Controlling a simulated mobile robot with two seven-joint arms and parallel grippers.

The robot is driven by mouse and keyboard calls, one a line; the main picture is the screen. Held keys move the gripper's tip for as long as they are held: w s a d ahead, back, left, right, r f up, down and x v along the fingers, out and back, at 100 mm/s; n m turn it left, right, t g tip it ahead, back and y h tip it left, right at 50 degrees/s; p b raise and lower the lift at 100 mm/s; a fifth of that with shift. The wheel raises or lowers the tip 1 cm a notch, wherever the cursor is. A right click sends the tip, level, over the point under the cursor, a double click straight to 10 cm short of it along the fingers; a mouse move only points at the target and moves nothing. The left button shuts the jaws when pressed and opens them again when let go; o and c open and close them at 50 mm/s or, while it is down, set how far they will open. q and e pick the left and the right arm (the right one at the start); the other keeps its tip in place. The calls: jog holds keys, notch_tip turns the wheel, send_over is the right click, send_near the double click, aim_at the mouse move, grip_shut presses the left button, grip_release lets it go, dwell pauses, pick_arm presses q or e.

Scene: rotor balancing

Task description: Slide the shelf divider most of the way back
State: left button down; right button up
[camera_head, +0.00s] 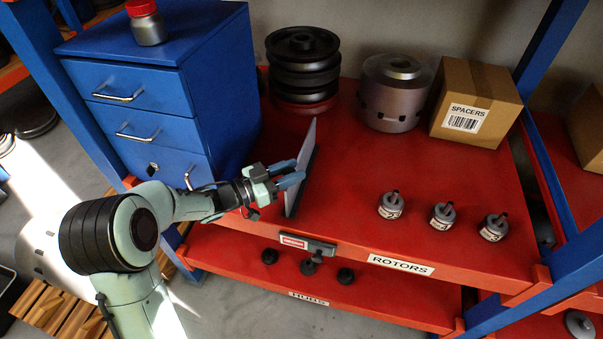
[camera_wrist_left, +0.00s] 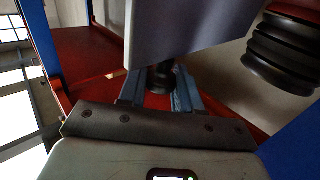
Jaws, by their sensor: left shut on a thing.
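The shelf divider (camera_head: 307,158) is a thin grey upright panel with a dark edge, standing on the red upper shelf (camera_head: 350,190) left of its middle. In the left wrist view the divider (camera_wrist_left: 190,30) fills the top middle, with a dark knob (camera_wrist_left: 160,78) below it between my fingers. My left gripper (camera_head: 288,174) reaches in from the left with its blue fingers at the divider's left side. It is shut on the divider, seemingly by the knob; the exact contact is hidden. My right gripper is in neither view.
Three small rotors (camera_head: 441,215) stand right of the divider. Stacked black discs (camera_head: 302,62), a grey metal drum (camera_head: 393,92) and a SPACERS box (camera_head: 476,102) stand at the back. A blue drawer cabinet (camera_head: 160,95) is left. Shelf between divider and rotors is clear.

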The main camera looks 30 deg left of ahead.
pick_arm(q)
jog(key=s+a, duration=0.1)
jog(key=a, duration=0.5)
jog(key=shift+s+a+r, duration=0.15)
jog(key=shift+s+r, duration=0.05)
jog(key=c, duration=0.9)
grip_release()
jog(key=shift+o, duration=0.2)
jog(key=shift+s+f, duration=0.1)
jog(key=b+v, duration=0.1)
jog(key=v, duration=1.2)
jog(key=shift+s, duration=0.15)
